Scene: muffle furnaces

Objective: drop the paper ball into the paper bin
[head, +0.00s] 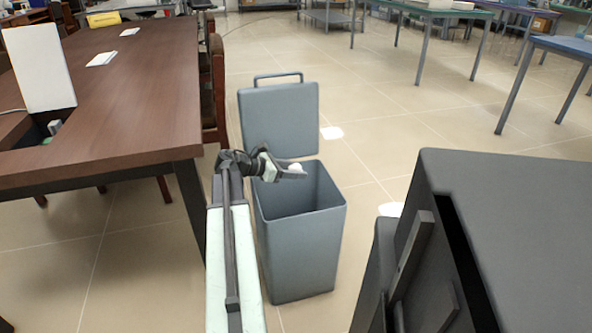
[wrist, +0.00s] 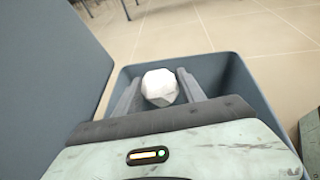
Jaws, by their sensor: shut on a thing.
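The paper bin (head: 300,250) is a tall grey-blue bin on the floor. Its lid (head: 280,122) stands open at the back. My gripper (head: 298,172) is over the bin's opening, shut on the white paper ball (head: 295,167), of which only a small part shows in the head view. In the wrist view the paper ball (wrist: 160,87) sits between the two grey fingers of my gripper (wrist: 158,90), with the bin's rim (wrist: 240,72) around and behind them. The bin's floor is mostly hidden.
A brown wooden table (head: 110,100) with chairs stands left of the bin. A dark grey cabinet-like body (head: 520,220) fills the lower right. Open floor stretches behind the bin toward tables (head: 430,12).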

